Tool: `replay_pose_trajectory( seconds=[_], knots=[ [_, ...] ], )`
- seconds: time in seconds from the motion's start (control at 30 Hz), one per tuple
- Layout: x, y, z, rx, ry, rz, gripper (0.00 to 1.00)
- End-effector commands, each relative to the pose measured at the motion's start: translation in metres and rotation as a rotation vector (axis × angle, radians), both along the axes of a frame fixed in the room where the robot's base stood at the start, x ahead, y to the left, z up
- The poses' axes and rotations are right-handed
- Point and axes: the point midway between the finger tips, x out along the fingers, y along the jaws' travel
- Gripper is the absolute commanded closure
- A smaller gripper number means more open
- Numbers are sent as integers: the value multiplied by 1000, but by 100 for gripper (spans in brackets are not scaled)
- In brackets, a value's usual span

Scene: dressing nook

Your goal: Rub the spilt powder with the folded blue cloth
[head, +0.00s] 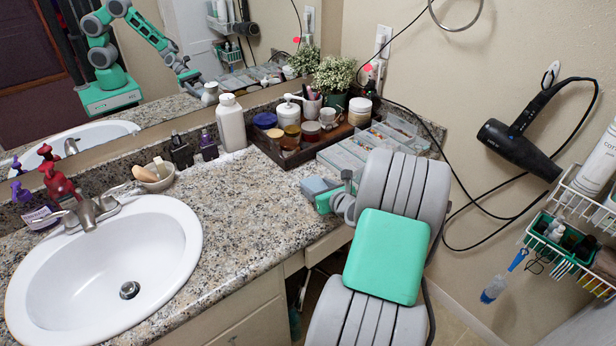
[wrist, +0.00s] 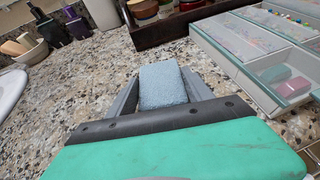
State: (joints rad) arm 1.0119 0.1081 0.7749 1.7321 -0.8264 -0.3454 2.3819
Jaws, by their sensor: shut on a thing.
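The folded blue cloth (head: 316,185) is a small light-blue pad near the counter's front edge, left of my arm in the head view. In the wrist view the cloth (wrist: 163,84) sits between the two grey fingers. My gripper (head: 330,196) is shut on it; its fingers also show in the wrist view (wrist: 160,90). I cannot tell whether the cloth touches the counter. I cannot make out the spilt powder on the speckled granite in either view; my arm and gripper hide part of the counter.
The granite counter (head: 235,200) is clear between the white sink (head: 150,250) and my gripper. Behind stand a white bottle (head: 231,122) and a dark wooden tray (head: 290,160) of jars. A clear compartment organiser (head: 345,160) lies close by the cloth. A hair dryer (head: 520,150) hangs right.

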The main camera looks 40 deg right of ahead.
Motion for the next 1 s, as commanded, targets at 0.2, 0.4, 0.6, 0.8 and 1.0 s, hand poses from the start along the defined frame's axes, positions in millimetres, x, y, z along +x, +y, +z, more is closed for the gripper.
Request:
replay_pose_trajectory(
  seconds=[0.2,0.4,0.6,0.8,1.0],
  knots=[
    [1,-18,-4,0,2,2,85],
    [2,-34,-4,0,1,5,85],
    [-1,-32,5,2,3,1,85],
    [-2,-16,3,3,3,-5,85],
    [-3,1,2,4,2,-7,85]
  ],
)
